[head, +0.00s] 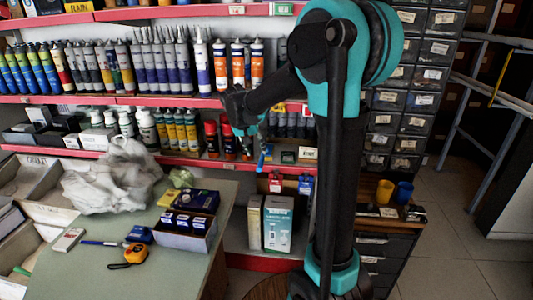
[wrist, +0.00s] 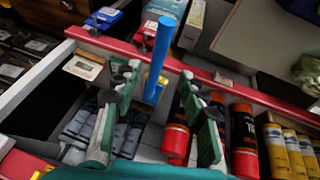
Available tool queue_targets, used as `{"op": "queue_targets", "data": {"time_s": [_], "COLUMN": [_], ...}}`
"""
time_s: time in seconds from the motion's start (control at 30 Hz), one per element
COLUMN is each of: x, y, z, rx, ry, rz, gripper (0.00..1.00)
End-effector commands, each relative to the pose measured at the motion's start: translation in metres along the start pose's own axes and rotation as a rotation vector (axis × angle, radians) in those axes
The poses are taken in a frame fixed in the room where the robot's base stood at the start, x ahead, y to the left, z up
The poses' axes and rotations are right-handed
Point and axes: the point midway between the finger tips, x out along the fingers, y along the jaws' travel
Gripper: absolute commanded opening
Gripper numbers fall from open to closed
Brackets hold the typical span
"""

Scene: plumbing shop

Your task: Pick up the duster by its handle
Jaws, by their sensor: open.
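A plain blue rod (wrist: 163,50), which looks like the duster's handle, stands out from the shelf in the wrist view. It lies between my gripper's (wrist: 158,72) two green-padded fingers in the picture, with a gap on each side. The fingers are open and touch nothing that I can make out. Whether the rod is at fingertip depth is unclear. In the head view my gripper (head: 266,134) hangs in front of the lower shelf, with a small blue end (head: 261,160) just below it. The duster's head is not clearly visible.
Red-and-black cans (wrist: 243,140) and yellow tubes (wrist: 280,150) stand right of the fingers in the wrist view; grey bottles (wrist: 85,125) are at left. A red shelf edge (wrist: 235,82) crosses there. A green counter (head: 120,265) with a tape measure (head: 134,254) lies at left.

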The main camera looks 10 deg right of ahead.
Motion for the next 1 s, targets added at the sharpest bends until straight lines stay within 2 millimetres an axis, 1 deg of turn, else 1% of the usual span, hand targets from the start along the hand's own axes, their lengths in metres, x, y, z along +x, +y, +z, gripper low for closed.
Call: {"op": "queue_targets", "data": {"time_s": [0.03,0.1,0.2,0.37,0.47,0.6,0.7,0.8,1.0], "x": [0.010,0.020,0.030,0.038,0.050,0.071,0.081,0.086,0.087], "y": [0.000,0.000,0.000,0.000,0.001,0.001,0.001,0.001,0.001], "z": [0.000,0.000,0.000,0.001,0.001,0.003,0.003,0.003,0.003], "rx": [0.001,0.000,0.000,0.000,0.000,0.000,0.000,0.000,-0.001], "ry": [0.000,0.000,0.000,0.000,-0.001,-0.001,-0.001,-0.001,-0.001], "rz": [0.000,0.000,0.000,0.000,0.000,0.000,0.000,-0.001,-0.001], "gripper": [0.42,0.42,0.42,0.42,0.42,0.42,0.42,0.42,0.42]}}
